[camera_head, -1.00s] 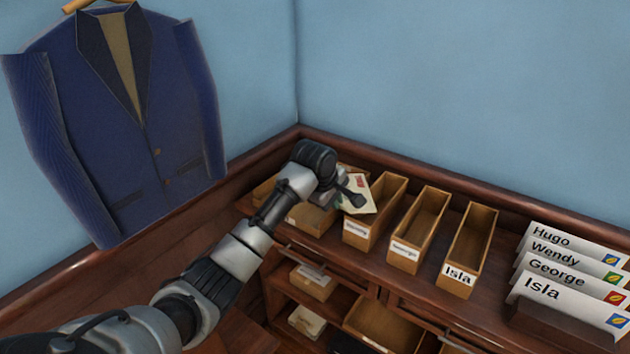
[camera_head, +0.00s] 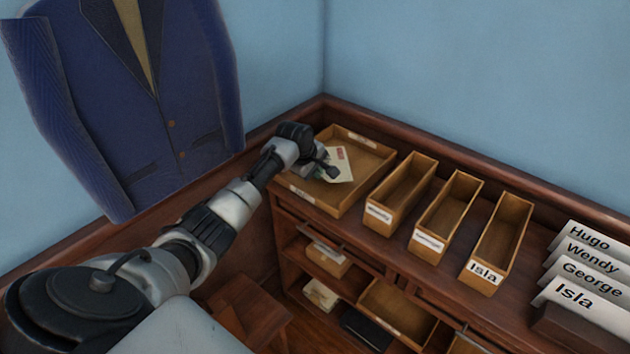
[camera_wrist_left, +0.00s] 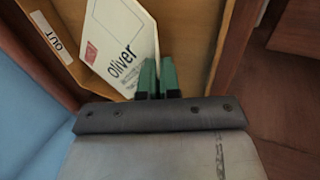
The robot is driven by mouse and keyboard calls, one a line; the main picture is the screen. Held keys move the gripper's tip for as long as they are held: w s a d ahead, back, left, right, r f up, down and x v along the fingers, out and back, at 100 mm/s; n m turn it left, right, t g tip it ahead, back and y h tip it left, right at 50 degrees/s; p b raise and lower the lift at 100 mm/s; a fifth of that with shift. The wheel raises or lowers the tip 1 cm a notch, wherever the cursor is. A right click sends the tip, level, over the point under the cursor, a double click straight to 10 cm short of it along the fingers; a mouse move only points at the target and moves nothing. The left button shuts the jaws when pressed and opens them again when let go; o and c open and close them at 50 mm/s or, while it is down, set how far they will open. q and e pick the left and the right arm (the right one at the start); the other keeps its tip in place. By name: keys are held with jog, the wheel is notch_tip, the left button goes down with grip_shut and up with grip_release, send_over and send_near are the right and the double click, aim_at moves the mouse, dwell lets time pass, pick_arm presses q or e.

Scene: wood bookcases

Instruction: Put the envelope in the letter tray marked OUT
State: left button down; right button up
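The white envelope (camera_head: 341,168), with a red stamp, is in my left gripper (camera_head: 328,172), over the wooden letter tray (camera_head: 372,160). In the left wrist view the envelope (camera_wrist_left: 125,45) reads "Oliver". The green fingers of my left gripper (camera_wrist_left: 157,80) are close together at its edge, shut on it. In the head view the tray's labels are too small to read. Whether the envelope touches the tray floor cannot be told. My right gripper is not in view.
Right of the tray stand three narrow wooden boxes, the rightmost labelled Isla (camera_head: 498,235). Name cards (camera_head: 582,275) stand at the far right. A blue jacket (camera_head: 150,90) hangs at left. Shelves below hold more boxes (camera_head: 398,310). The tray's right part is clear.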

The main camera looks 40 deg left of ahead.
aim_at(318, 187)
pick_arm(q)
jog(key=shift+f, duration=1.95)
jog(key=shift+f, duration=0.15)
jog(key=c, duration=1.6)
grip_release()
jog(key=shift+c, duration=0.2)
jog(key=shift+s+r, duration=0.15)
jog(key=shift+r, duration=0.4)
jog(key=v, duration=1.1)
jog(key=shift+p, duration=0.45)
